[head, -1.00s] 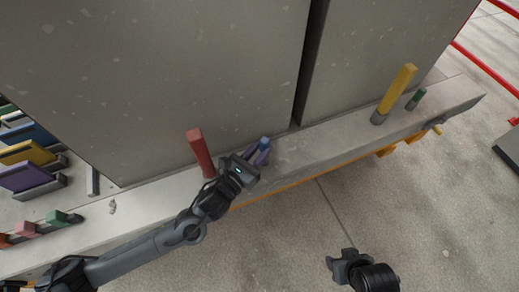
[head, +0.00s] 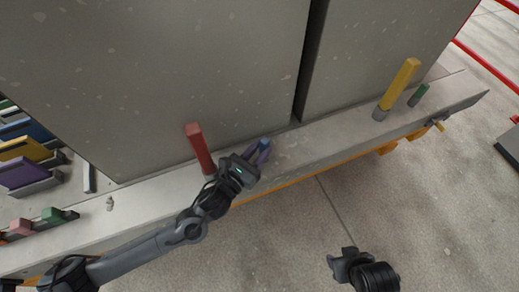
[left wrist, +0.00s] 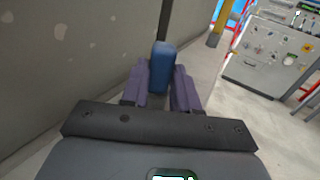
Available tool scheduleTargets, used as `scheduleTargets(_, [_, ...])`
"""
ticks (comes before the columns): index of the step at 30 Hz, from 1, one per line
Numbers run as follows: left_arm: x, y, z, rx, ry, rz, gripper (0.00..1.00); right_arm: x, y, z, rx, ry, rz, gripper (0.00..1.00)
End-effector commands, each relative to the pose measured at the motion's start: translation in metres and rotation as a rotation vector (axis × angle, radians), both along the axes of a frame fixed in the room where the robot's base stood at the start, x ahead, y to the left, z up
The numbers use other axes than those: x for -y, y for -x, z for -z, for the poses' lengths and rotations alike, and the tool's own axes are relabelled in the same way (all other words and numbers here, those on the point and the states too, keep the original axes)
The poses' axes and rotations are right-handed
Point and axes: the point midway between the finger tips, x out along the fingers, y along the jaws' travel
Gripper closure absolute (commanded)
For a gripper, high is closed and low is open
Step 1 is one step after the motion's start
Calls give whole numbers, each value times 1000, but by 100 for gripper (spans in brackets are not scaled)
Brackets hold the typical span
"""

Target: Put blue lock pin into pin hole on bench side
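The blue lock pin (head: 264,145) is at the bench side, just right of the red post. In the left wrist view the blue pin (left wrist: 162,68) sits between my two purple fingertips, which lie close against both its sides. My left gripper (head: 258,153) appears shut on it. The lower end of the pin and any hole under it are hidden by the fingers. My right gripper (head: 343,263) hangs low over the floor, away from the bench; its fingers are not clear.
The grey bench ledge (head: 330,140) runs along large grey panels (head: 180,70). Coloured blocks (head: 30,175) lie at the left. The floor in front is clear.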

Motion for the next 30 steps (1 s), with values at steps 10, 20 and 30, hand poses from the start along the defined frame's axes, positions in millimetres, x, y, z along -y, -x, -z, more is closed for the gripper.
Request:
scheduleTargets(10, [0,0,-1,0,0,0,43,-2,0,-1,0,-7,4,49])
scheduleTargets(20, [-10,13,0,-3,-1,1,43,-2,0,-4,0,-11,7,49])
scheduleTargets(30, [-43,60,0,-3,-1,1,43,-2,0,-13,0,-7,4,49])
